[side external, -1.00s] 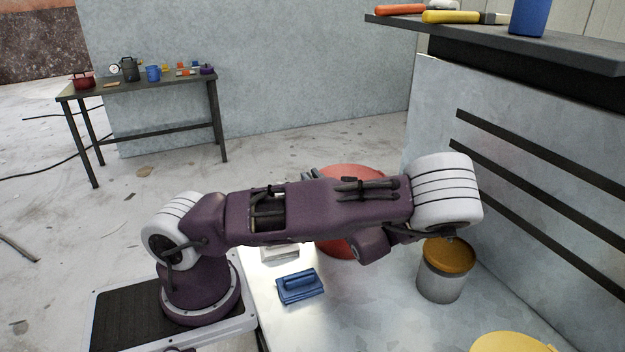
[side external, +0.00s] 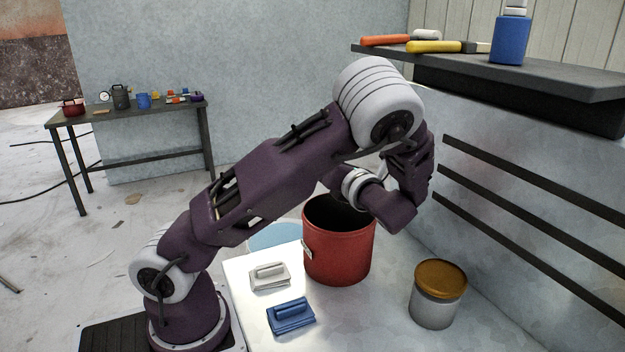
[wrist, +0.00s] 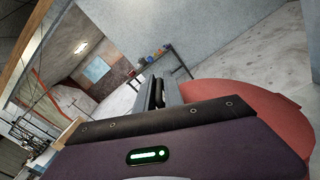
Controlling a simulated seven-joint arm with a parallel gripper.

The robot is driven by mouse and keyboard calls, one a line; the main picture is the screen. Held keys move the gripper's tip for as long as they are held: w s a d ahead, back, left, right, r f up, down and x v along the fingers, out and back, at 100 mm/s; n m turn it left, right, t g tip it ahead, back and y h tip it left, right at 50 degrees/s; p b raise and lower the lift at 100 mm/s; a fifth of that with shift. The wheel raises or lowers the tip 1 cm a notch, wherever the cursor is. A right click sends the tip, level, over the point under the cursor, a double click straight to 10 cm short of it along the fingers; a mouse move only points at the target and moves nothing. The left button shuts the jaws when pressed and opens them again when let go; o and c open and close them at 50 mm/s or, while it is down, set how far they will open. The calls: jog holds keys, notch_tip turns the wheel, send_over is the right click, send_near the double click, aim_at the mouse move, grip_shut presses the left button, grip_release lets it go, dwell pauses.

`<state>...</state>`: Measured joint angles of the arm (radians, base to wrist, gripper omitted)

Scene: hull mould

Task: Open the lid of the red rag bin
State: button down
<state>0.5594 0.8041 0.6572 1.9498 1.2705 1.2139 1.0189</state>
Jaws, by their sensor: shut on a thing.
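The red rag bin (side external: 335,255) stands on the bench in the side view, with its dark inside showing at the top. My arm covers part of its mouth. In the wrist view a flat red disc, the lid (wrist: 245,98), lies beside my gripper (wrist: 157,95), away to the right. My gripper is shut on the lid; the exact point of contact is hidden. In the side view my gripper and the lid are hidden behind my arm above the bin.
A white clip-shaped block (side external: 269,278) and a blue one (side external: 291,316) lie left of the bin. A jar with an orange lid (side external: 438,293) stands to the right. A dark shelf (side external: 560,75) with tools overhangs the right side.

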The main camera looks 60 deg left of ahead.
jog(key=w+r+m, duration=0.2)
jog(key=w+m, duration=0.2)
jog(key=w, duration=0.5)
jog(key=w+r+m, duration=0.3)
jog(key=w+m, duration=0.1)
jog(key=w, duration=0.6)
jog(key=shift+m, duration=0.4)
jog(key=shift+f, duration=0.15)
jog(key=c, duration=1.5)
grip_release()
jog(key=d, duration=0.7)
